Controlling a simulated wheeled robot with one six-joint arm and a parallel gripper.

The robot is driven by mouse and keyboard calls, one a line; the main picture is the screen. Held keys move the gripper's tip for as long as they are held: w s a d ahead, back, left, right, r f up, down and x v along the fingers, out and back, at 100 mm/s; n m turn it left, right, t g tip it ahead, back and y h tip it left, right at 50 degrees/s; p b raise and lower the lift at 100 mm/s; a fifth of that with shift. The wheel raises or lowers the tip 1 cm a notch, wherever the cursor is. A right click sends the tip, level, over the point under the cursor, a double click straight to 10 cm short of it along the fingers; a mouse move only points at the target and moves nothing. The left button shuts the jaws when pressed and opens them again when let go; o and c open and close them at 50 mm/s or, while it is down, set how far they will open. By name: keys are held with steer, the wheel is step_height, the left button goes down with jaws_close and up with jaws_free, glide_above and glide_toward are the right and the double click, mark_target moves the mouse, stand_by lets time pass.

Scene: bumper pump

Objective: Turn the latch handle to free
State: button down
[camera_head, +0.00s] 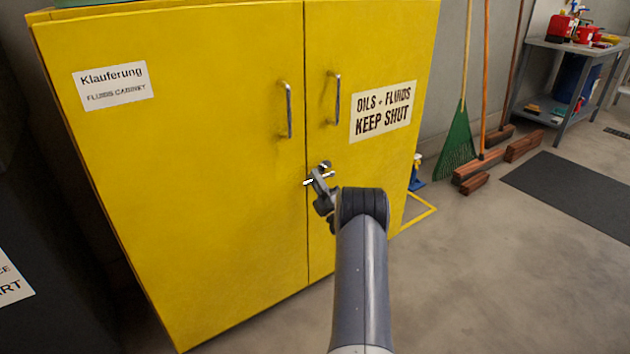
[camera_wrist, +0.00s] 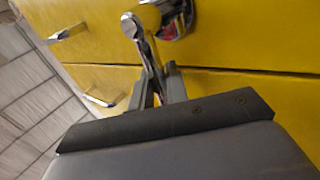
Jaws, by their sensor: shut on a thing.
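The yellow cabinet (camera_head: 200,200) has two doors meeting at a vertical seam. Its chrome latch handle (camera_head: 324,168) sits at that seam, below the two door pulls, and is partly hidden by my gripper in the head view. My gripper (camera_head: 321,184) is at the latch, in front of the doors. In the wrist view the latch handle (camera_wrist: 139,34) is a slim metal bar with a rounded end, running down between the fingers of my gripper (camera_wrist: 158,82), which is shut on it. The round chrome latch base (camera_wrist: 178,20) shows beside it on the door.
Two vertical door pulls (camera_head: 288,108) (camera_head: 335,98) stand out above the latch. A green broom (camera_head: 457,146), wooden blocks and a grey workbench (camera_head: 570,50) are at the right. A dark mat (camera_head: 575,193) lies on the open floor. A dark unit stands at the left.

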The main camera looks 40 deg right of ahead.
steer(key=shift+r, duration=0.1)
stand_by(0.3)
steer(key=c, duration=1.8)
jaws_free()
steer(key=shift+o, duration=0.2)
steer(key=p+v, duration=0.2)
steer(key=v, duration=0.8)
steer(key=shift+s+f, duration=0.2)
steer(key=shift+s, duration=0.15)
steer(key=b+x, duration=0.2)
steer(key=x, duration=0.8)
steer(key=shift+w+r, duration=0.1)
steer(key=shift+w, duration=0.15)
steer(key=shift+w+n, duration=0.1)
steer(key=shift+n, duration=0.2)
